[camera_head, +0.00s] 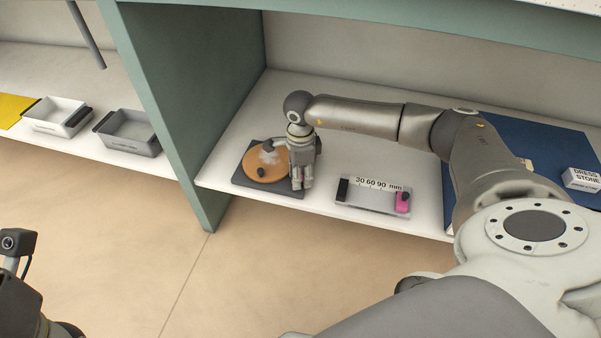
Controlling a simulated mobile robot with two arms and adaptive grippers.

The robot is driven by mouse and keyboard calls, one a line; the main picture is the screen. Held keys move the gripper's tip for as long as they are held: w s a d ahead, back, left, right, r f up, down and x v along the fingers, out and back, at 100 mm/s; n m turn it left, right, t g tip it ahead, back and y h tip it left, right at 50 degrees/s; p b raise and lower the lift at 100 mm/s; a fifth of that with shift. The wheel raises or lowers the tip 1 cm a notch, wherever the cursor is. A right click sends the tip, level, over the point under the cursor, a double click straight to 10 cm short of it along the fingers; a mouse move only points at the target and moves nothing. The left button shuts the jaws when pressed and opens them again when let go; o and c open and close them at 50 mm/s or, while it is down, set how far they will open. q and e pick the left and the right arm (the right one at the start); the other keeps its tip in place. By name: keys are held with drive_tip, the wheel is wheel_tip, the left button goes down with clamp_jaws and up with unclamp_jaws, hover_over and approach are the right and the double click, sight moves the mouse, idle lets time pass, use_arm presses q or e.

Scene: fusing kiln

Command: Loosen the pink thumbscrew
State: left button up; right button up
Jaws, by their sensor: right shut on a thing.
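The pink thumbscrew (403,201) sits at the right end of a clear gauge (370,207) marked 30 60 90 mm, with a black block at its left end. My right gripper (301,185) is to the left of the gauge, clear of the thumbscrew. It points down at the right side of an orange disc (285,175) on a dark square base (246,182). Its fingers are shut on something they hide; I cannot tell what. A dark knob shows on the disc, and white marks are near its top. My left gripper is not in view.
A blue mat (530,140) with a white dress stone box (581,180) lies at the right. A green upright panel (185,100) divides the shelf. Two trays, one white (42,127) and one grey (150,143), stand left of it.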

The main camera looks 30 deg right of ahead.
drive_tip(key=o, duration=1)
drive_tip(key=shift+d+r, duration=0.1)
drive_tip(key=shift+r, duration=3.85)
